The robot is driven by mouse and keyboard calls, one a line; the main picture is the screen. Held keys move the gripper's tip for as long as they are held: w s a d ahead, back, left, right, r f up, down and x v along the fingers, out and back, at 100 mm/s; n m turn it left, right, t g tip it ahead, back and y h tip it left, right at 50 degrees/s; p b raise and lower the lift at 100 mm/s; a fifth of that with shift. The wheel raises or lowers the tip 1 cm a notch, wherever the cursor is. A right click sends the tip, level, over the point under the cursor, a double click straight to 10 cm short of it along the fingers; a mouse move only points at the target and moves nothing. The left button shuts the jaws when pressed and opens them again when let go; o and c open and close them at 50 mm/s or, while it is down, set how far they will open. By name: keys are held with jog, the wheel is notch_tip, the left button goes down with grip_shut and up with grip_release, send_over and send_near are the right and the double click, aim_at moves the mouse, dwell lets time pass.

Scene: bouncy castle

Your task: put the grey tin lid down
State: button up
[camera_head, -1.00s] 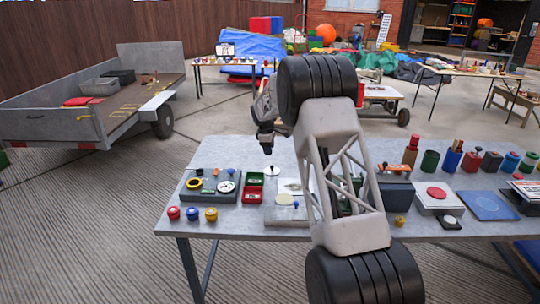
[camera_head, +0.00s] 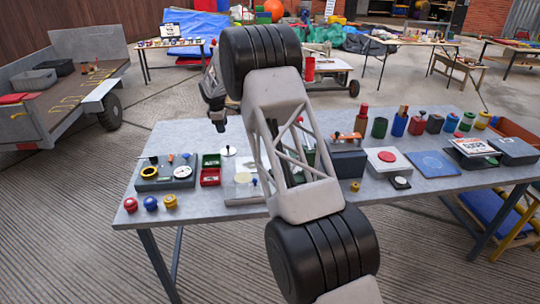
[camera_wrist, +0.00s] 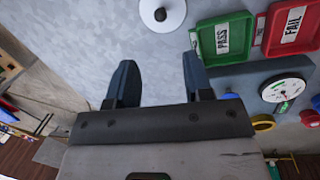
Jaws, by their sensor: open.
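A pale grey round lid with a dark knob (camera_head: 228,151) lies flat on the grey table, just right of the green tray. It also shows in the wrist view (camera_wrist: 170,20), cut off by the top edge. My gripper (camera_head: 219,124) is above the table, over the lid's area and apart from it. In the wrist view my gripper's two fingers (camera_wrist: 158,75) stand wide apart with only bare tabletop between them. The lid lies beyond the fingertips.
A green PASS tray (camera_wrist: 222,40) and a red FAIL tray (camera_wrist: 285,25) sit beside the lid. A grey block with dials (camera_head: 150,184) stands left of them. Several coloured containers (camera_head: 398,124) stand at the right. Bare tabletop (camera_wrist: 90,35) shows left of the lid.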

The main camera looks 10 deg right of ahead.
jog(key=shift+r, duration=0.1)
jog(key=s+d+r+m, duration=0.2)
jog(key=s+d+r, duration=0.2)
jog(key=s+r, duration=0.4)
jog(key=s+d+r+m, duration=0.2)
jog(key=s+d+r, duration=0.3)
jog(key=s+r, duration=0.25)
jog(key=s+d+r+m, duration=0.1)
jog(key=s+d+r, duration=0.2)
jog(key=s, duration=0.4)
jog(key=s+d+r+m, duration=0.2)
jog(key=s+r, duration=0.2)
jog(key=s, duration=0.3)
jog(key=s+d+r+m, duration=0.1)
jog(key=s+d+r, duration=0.2)
jog(key=s, duration=0.4)
jog(key=s+d+f+m, duration=0.2)
jog(key=s, duration=1.1)
jog(key=s+d+f+m+y, duration=0.1)
jog(key=s+d+f+m, duration=0.1)
jog(key=s, duration=1.2)
jog(key=s+d+f+m+t, duration=0.1)
jog(key=s+d+m, duration=0.2)
jog(key=s, duration=1.1)
jog(key=shift+s+f+m, duration=0.2)
jog(key=shift+f+m, duration=0.2)
jog(key=shift+m, duration=0.2)
